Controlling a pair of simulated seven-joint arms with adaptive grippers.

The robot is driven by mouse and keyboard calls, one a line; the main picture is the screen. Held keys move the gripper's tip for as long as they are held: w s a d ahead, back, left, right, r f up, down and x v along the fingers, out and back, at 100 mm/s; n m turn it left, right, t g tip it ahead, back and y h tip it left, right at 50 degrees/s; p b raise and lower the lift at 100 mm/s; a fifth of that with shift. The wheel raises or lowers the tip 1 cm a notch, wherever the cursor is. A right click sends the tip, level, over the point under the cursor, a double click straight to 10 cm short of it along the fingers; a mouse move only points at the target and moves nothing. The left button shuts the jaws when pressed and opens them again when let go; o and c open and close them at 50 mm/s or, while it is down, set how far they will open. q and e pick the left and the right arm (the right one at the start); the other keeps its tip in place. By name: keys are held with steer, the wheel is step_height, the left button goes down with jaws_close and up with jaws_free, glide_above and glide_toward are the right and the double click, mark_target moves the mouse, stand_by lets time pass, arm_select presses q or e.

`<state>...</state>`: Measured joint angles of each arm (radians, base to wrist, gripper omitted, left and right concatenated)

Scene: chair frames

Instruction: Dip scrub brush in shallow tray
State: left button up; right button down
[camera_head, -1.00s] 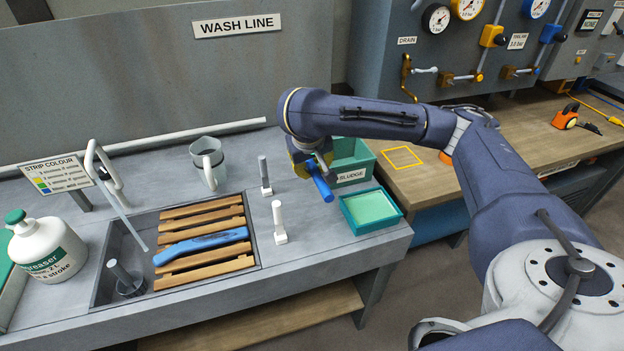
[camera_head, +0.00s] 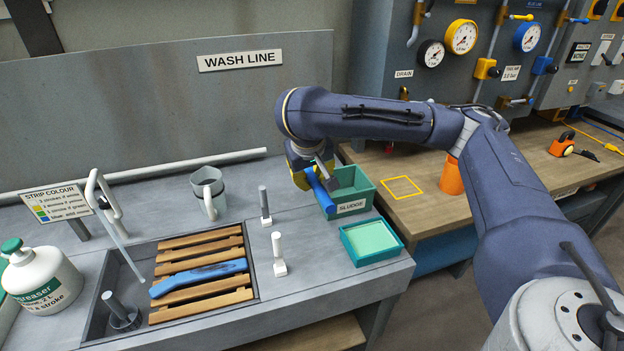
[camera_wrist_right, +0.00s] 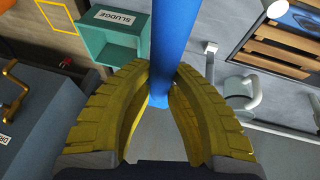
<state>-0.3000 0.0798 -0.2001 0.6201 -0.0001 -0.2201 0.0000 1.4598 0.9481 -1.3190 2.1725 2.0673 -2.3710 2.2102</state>
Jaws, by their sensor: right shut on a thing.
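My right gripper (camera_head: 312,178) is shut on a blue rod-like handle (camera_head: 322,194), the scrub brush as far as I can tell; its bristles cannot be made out. The handle tilts down to the right, in front of the sludge bin's left side. In the right wrist view the yellow fingers (camera_wrist_right: 158,85) close around the blue handle (camera_wrist_right: 173,40). The shallow tray (camera_head: 347,240), teal with pale green content, sits at the bench's right front corner, right of and nearer than the gripper. The handle is apart from it. My left gripper is out of view.
A teal sludge bin (camera_head: 366,198) stands behind the tray. Two short posts (camera_head: 278,254) and a grey jug (camera_head: 208,192) stand to the left. A sink holds wooden slats (camera_head: 200,299) with a blue tool (camera_head: 200,278) on them. An orange cup (camera_head: 451,176) is beside my right arm.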

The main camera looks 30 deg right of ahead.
steer(key=c, duration=1.8)
jaws_free()
steer(key=shift+c, duration=0.2)
jaws_close()
